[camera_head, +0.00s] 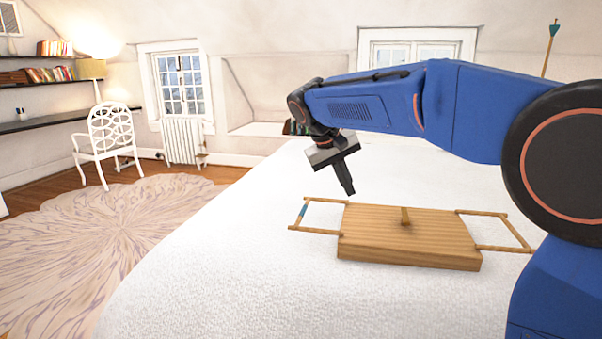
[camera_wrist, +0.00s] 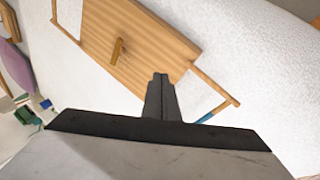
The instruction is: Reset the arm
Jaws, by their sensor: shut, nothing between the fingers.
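My blue arm reaches in from the right in the head view. My gripper (camera_head: 348,190) is shut and empty, pointing down above the white bed-like surface. It is behind and to the left of a wooden board (camera_head: 380,248) and apart from it. The board has a small upright peg (camera_head: 405,217) near its middle and a thin wooden frame handle at each end. In the wrist view, my gripper's closed fingers (camera_wrist: 161,78) point toward the board (camera_wrist: 95,40), with the peg (camera_wrist: 118,50) beyond them.
The white surface (camera_head: 210,270) is mostly clear around the board. A patterned rug (camera_head: 100,225), a white chair (camera_head: 108,135) and a radiator (camera_head: 183,143) are to the left. Shelves with books (camera_head: 45,76) and a lamp (camera_head: 93,75) stand at the far left.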

